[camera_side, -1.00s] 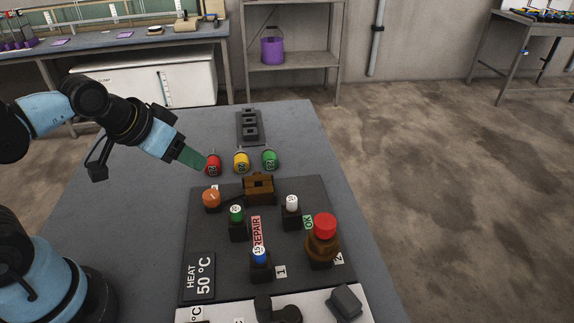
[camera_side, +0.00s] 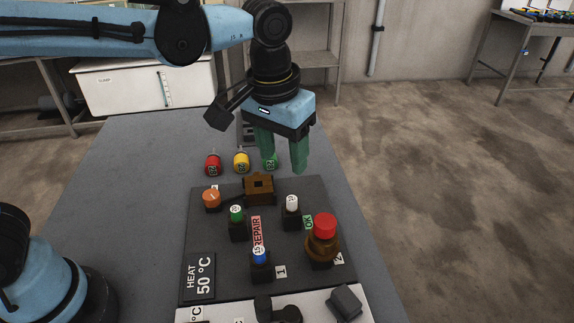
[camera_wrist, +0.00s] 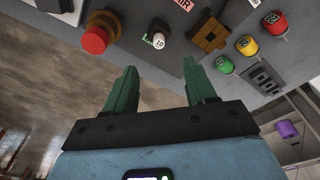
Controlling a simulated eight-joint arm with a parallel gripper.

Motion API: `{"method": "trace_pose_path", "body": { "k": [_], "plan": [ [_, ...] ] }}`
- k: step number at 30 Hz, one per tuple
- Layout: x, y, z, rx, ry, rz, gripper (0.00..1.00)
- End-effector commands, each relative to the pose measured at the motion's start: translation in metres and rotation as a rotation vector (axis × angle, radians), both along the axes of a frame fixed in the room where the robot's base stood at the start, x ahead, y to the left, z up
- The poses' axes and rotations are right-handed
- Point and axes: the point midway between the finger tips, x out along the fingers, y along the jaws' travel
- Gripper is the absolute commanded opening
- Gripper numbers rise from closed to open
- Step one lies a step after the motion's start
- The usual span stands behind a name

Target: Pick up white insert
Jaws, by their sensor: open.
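The white insert (camera_side: 292,203) stands upright in a black holder on the dark board, beside the green OK label. It also shows in the wrist view (camera_wrist: 159,40), beyond and between my fingertips. My gripper (camera_side: 284,160) points down with its green fingers apart and nothing between them. It hangs above and behind the white insert in the side view, clear of it. The wrist view also shows the open gripper (camera_wrist: 160,85).
Near the white insert are a brown block (camera_side: 258,189), a red button on a brown base (camera_side: 323,240), a green insert (camera_side: 236,214) and a blue insert (camera_side: 260,257). Red (camera_side: 213,165), yellow (camera_side: 241,163) and green (camera_side: 270,160) pieces stand behind the board.

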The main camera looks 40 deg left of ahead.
Motion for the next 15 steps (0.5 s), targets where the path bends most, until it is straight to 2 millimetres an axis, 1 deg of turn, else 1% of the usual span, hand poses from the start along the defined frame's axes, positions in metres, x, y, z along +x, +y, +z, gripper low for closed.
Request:
{"method": "trace_pose_path", "body": {
  "k": [1, 5, 15],
  "plan": [
    [0.001, -0.004, -0.001, 0.004, 0.008, -0.001, 0.56],
    [0.002, -0.007, -0.008, 0.007, 0.014, 0.002, 0.56],
    [0.008, -0.006, -0.057, 0.007, 0.012, 0.002, 0.56]
  ]
}}
